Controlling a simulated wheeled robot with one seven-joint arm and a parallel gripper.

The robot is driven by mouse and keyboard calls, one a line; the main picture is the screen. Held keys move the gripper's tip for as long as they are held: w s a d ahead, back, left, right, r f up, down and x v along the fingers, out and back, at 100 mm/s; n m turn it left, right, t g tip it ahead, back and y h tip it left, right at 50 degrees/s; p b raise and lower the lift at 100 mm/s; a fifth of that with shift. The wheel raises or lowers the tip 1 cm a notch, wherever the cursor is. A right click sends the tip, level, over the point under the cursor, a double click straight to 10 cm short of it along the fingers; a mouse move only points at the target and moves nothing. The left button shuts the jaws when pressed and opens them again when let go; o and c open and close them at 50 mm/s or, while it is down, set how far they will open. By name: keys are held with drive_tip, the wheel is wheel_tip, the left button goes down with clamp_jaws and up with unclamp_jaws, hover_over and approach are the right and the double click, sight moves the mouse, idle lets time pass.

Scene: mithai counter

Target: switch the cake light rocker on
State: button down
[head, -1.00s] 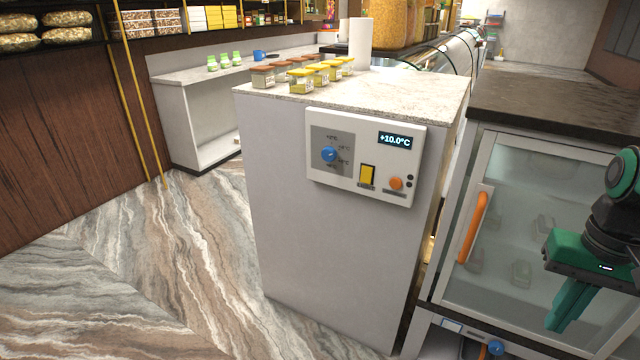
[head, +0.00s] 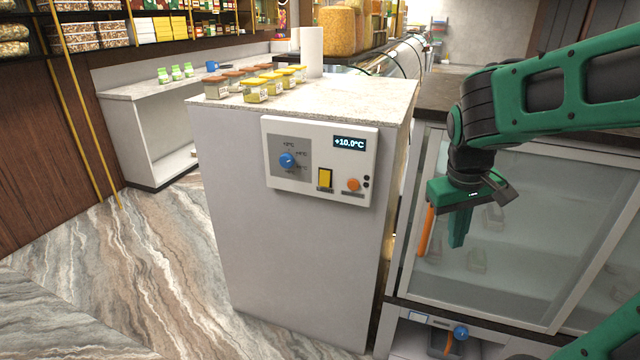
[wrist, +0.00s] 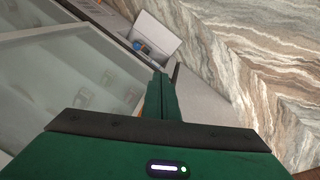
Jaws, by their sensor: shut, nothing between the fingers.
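A white control panel (head: 308,193) is fixed to the front of the grey counter block. It carries a yellow rocker (head: 325,178), a blue dial (head: 287,160), an orange round button (head: 353,185) and a display (head: 349,142) reading +10.0°C. The label under the rocker is too small to read, and I cannot tell its on or off position. My green gripper (head: 457,243) points down in front of the glass cabinet, right of the panel and apart from it. Its fingers (wrist: 161,98) are together and empty in the wrist view.
The glass cabinet (head: 520,250) with an orange handle (head: 425,232) stands right of the block. Below it is a recess with a blue knob (head: 461,333). Several jars (head: 256,90) stand on the block's top. The marble floor (head: 120,270) at left is clear.

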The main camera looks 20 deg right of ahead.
drive_tip(key=w+a+r+n+t+h, duration=0.15)
drive_tip(key=w+a+n, duration=0.3)
drive_tip(key=w, duration=0.45)
drive_tip(key=w+a+n+t+h, duration=0.1)
drive_tip(key=w+a+n+t, duration=0.15)
drive_tip(key=w+a, duration=0.55)
drive_tip(key=w+a+r+n+t, duration=0.1)
drive_tip(key=w+a+n, duration=0.4)
drive_tip(key=w+a, duration=0.5)
drive_tip(key=a+t, duration=0.1)
drive_tip(key=a, duration=0.1)
drive_tip(key=shift+w+a+r+t+h, duration=0.2)
drive_tip(key=shift+a+t+h, duration=0.1)
drive_tip(key=shift+a+h, duration=0.1)
approach(324, 185)
wheel_tip(324, 185, down, 3)
drive_tip(key=shift+w+d+f, duration=0.25)
drive_tip(key=shift+w+d, duration=0.65)
drive_tip(key=shift+w, duration=0.15)
drive_tip(key=shift+w+d+f, duration=0.1)
drive_tip(key=shift+w+d, duration=0.3)
drive_tip(key=shift+w, duration=0.2)
